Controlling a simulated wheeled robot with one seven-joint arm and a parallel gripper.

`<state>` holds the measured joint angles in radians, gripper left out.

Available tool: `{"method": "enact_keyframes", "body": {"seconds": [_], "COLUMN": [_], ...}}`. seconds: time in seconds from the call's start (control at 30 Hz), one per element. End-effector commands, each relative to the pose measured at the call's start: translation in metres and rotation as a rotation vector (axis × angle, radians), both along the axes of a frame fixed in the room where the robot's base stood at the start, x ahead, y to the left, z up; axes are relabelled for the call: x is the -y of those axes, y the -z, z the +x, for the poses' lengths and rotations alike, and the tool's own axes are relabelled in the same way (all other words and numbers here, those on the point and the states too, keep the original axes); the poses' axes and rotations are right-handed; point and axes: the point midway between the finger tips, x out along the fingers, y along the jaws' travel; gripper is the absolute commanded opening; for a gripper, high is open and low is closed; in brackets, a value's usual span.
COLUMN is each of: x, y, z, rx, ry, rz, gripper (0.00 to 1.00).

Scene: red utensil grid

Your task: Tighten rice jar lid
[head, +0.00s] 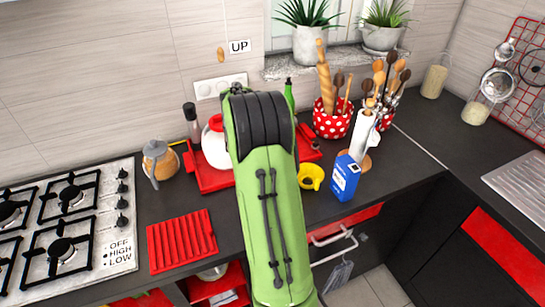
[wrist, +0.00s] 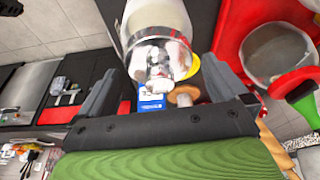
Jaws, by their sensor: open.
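In the wrist view, a clear glass jar with pale contents (wrist: 157,17) and a shiny metal lid (wrist: 168,61) is at the top middle. It appears to be the rice jar. My gripper (wrist: 164,70) is open, with one dark finger on each side of the lid area. I cannot tell whether the fingers touch the lid or how it sits on the jar. In the head view my green arm hides my gripper, and I cannot make out this jar there.
A blue box (head: 345,178) and a yellow cup (head: 312,178) stand right of my arm. A red spotted utensil pot (head: 331,124) is behind them. A red tray (head: 212,181) lies left. Two jars with pale contents (head: 435,80) (head: 476,112) stand far right, beside open dark counter.

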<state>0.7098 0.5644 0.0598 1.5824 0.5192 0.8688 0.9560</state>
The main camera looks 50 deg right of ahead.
Motion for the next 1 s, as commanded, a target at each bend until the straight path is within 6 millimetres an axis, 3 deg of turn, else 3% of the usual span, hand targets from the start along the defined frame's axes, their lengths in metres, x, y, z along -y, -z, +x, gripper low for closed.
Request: {"method": "enact_keyframes", "body": {"seconds": [0.17, 0.4, 0.6, 0.73, 1.0], "x": [-0.008, -0.026, -0.038, -0.041, -0.041], "y": [-0.030, -0.099, -0.141, -0.151, -0.150], "z": [0.005, 0.015, 0.020, 0.021, 0.020], "rx": [0.005, 0.005, 0.002, 0.001, 0.001], "ry": [-0.003, -0.003, -0.002, 0.001, 0.001], "rz": [-0.005, -0.005, -0.002, -0.001, -0.001], "gripper": [1.00, 1.00, 1.00, 1.00, 1.00]}}
